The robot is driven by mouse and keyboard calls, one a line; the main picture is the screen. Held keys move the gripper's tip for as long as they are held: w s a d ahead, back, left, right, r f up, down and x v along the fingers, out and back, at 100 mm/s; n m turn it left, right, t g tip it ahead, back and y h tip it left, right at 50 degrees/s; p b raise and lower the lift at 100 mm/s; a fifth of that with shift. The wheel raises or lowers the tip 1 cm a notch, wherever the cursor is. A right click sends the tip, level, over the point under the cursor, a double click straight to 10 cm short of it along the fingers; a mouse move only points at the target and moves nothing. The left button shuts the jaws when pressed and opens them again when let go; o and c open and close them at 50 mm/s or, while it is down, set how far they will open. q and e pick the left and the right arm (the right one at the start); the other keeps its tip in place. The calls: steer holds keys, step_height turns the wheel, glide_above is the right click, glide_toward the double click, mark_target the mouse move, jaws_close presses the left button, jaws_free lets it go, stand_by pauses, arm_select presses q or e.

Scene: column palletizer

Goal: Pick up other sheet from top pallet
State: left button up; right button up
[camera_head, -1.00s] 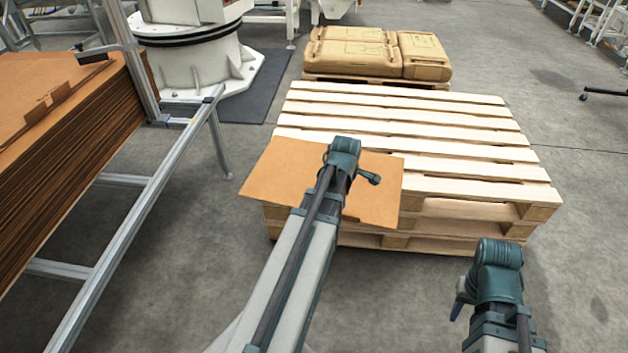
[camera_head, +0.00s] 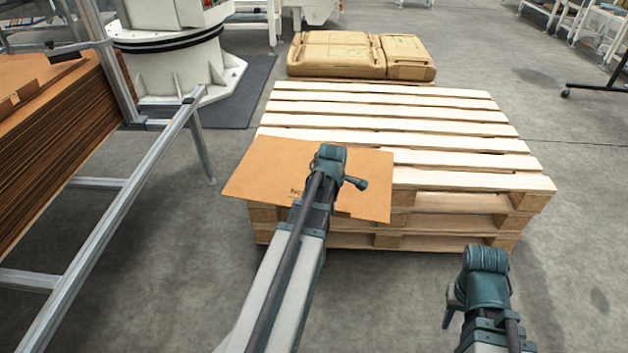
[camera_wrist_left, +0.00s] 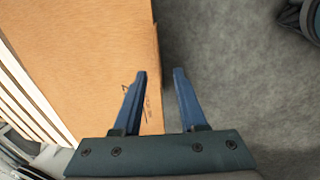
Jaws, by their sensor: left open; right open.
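A brown cardboard sheet (camera_head: 268,170) lies on the near left corner of the top pallet (camera_head: 440,148) and overhangs its near edge. My left arm crosses over the sheet and hides part of it. In the left wrist view my left gripper (camera_wrist_left: 160,75) is open and empty. Its left finger is over the sheet (camera_wrist_left: 85,60) near printed marks at the edge, and its right finger is over the grey floor. I cannot tell the height between fingers and sheet. My right gripper (camera_head: 449,307) is at the lower right, in front of the pallet stack and away from the sheet.
A tall stack of cardboard (camera_head: 55,130) stands at the left by a metal frame (camera_head: 135,190). Brown sacks (camera_head: 345,55) lie on a pallet behind. A white machine base (camera_head: 180,65) stands at the back left. Floor in front of the pallets is free.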

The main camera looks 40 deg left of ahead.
arm_select(q)
steer(key=b+x, duration=0.5)
steer(key=shift+w+d+f, duration=0.2)
steer(key=shift+w+d, duration=0.05)
steer(key=shift+r, duration=0.1)
steer(key=shift+c, duration=0.2)
jaws_close()
stand_by(1.2)
